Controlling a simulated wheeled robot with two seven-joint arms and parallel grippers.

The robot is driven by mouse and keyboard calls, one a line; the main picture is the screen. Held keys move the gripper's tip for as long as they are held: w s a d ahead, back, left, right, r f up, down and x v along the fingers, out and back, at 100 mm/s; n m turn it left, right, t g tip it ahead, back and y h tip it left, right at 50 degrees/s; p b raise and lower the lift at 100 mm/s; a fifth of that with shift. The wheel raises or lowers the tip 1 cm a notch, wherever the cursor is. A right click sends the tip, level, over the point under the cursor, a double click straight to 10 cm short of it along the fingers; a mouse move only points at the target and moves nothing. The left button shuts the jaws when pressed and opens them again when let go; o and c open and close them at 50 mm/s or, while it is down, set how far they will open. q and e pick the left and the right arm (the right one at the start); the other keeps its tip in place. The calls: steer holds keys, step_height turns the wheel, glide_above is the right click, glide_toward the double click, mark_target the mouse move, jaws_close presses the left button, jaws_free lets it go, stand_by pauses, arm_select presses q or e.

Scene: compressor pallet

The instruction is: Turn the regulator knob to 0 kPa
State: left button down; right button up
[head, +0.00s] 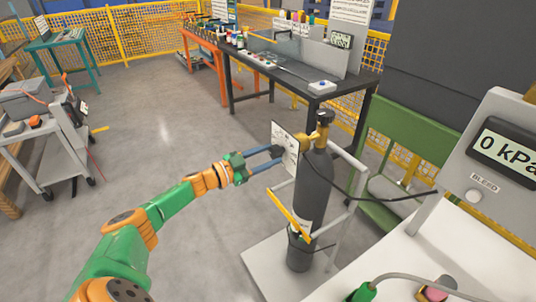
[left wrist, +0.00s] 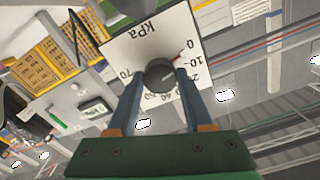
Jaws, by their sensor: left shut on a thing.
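The regulator knob (left wrist: 157,76) is a dark round knob on a white dial plate (left wrist: 122,50) marked kPa, with numbers from 0 to 70 around it. A red mark sits by the 0. A pale line on the knob points toward the right side of the scale; its exact reading is unclear. In the head view the plate (head: 287,141) stands beside the neck of a dark gas cylinder (head: 313,192). My left gripper (head: 279,153) reaches the plate, and its fingers are shut on the knob's two sides. My right gripper is not in view.
A display panel (head: 505,150) at the right reads 0 kPa, above a BLEED label. The cylinder stands in a light trolley (head: 264,262). A dark hose crosses to the right. A black workbench (head: 290,72) is behind, and a grey cart (head: 48,150) is at left. Floor between is clear.

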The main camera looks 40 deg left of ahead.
arm_select(q)
steer(key=shift+f+n, duration=0.1)
steer(key=shift+n, duration=0.5)
steer(key=shift+c, duration=1.5)
jaws_free()
steer(key=shift+s, duration=0.15)
steer(key=v, duration=0.7)
steer(key=shift+p, duration=0.35)
